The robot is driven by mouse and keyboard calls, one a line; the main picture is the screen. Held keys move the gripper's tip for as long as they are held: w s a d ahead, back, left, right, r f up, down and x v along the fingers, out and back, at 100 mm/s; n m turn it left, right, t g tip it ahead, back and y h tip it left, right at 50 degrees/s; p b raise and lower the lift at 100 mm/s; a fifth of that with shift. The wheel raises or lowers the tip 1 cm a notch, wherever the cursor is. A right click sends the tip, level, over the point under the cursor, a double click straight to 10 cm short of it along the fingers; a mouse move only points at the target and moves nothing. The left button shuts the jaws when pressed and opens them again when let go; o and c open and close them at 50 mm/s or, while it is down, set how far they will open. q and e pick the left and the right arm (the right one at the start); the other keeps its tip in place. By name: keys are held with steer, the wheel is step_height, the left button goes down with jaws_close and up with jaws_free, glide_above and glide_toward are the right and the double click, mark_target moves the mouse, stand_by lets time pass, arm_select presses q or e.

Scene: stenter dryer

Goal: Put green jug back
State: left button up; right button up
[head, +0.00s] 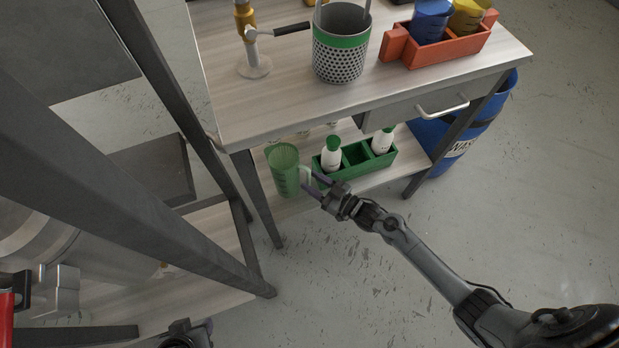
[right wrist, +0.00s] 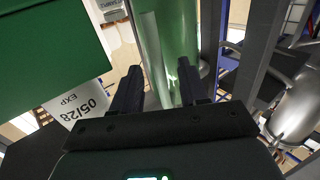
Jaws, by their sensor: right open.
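The translucent green jug (head: 284,172) is upright at the left end of the table's lower shelf (head: 262,205), left of the green crate. My right gripper (head: 313,182) is open at the jug's right side, by its pale handle (head: 306,174). In the right wrist view the green jug (right wrist: 170,35) shows beyond and between the two dark fingers of my right gripper (right wrist: 158,92). I cannot tell whether the fingers touch the handle.
The green crate (head: 352,171) holds white green-capped bottles (head: 331,152). The tabletop (head: 285,105) lies above the shelf, with a table leg (head: 262,195) close to the jug. A perforated pot (head: 341,45) and an orange caddy (head: 435,52) stand on top. A dark frame (head: 130,165) stands left.

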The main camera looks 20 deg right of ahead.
steer(key=p+v, duration=0.3)
steer(key=v, duration=0.7)
steer(key=s+a+r+m+g+h, duration=0.1)
steer(key=s+r+m+g+h, duration=0.1)
steer(key=s+r+g+h, duration=0.2)
steer(key=s+a+r+m+g+h, duration=0.1)
steer(key=s+r+m+g+h, duration=0.1)
steer(key=s+r+g+h, duration=0.2)
steer(key=s+r+g, duration=0.3)
steer(key=s+g, duration=0.1)
steer(key=s, duration=0.4)
steer(key=shift+a+r+h, duration=0.25)
steer(key=shift+r+h, duration=0.15)
steer(key=shift+s, duration=0.2)
